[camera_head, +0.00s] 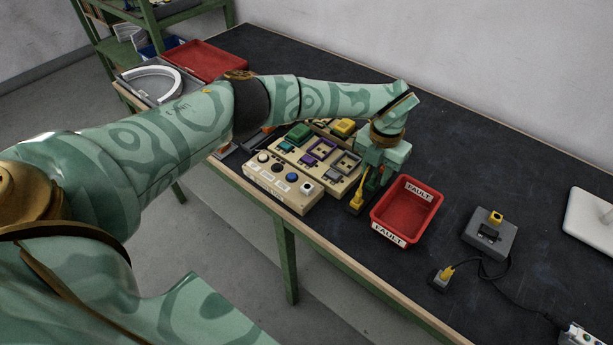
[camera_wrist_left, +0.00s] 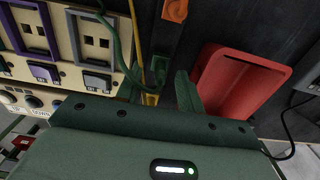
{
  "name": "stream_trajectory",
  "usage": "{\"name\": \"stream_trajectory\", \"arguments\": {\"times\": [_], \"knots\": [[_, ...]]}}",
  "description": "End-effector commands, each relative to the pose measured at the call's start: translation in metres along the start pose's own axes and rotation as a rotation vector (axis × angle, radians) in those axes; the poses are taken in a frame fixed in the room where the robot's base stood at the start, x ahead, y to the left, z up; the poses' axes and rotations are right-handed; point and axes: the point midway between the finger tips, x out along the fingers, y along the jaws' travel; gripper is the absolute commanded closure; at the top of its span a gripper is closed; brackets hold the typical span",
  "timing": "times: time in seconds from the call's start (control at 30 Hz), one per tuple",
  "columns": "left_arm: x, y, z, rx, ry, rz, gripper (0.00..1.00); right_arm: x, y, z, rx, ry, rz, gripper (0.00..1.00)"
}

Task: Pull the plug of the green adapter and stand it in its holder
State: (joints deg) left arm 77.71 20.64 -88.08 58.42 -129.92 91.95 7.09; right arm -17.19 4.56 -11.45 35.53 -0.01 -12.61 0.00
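A green block (camera_head: 298,131), which looks like the green adapter, sits on the beige panel (camera_head: 313,166). In the left wrist view a green cable (camera_wrist_left: 112,32) loops down toward my left gripper (camera_wrist_left: 157,86). A green square piece (camera_wrist_left: 160,63) shows on a dark strip (camera_wrist_left: 165,42) just beyond the fingers; I cannot tell whether it is the plug or its socket. My left gripper is low over the strip, its fingers apart on either side of it. A yellow plug (camera_head: 357,196) stands at the strip, close to the gripper in the head view. My right gripper is out of view.
A red bin (camera_head: 411,208) labelled FAULT stands close right of the gripper. A grey box (camera_head: 489,234) and a small cabled box (camera_head: 441,277) lie farther right. An orange piece (camera_wrist_left: 175,10) sits farther along the strip. The dark tabletop behind is clear.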

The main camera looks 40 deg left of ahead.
Motion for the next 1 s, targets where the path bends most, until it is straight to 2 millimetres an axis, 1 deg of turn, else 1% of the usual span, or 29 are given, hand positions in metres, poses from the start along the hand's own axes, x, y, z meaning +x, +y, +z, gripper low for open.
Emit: {"name": "stream_trajectory", "arguments": {"times": [0.03,0.8,1.0], "knots": [[-0.007,0.000,0.000,0.000,-0.002,0.001,0.62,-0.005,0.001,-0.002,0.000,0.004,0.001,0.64],[-0.062,0.000,0.000,0.000,-0.002,0.000,0.62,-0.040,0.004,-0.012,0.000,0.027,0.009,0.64],[-0.065,0.000,0.000,0.000,0.000,0.000,0.62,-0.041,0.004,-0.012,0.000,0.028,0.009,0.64]]}}
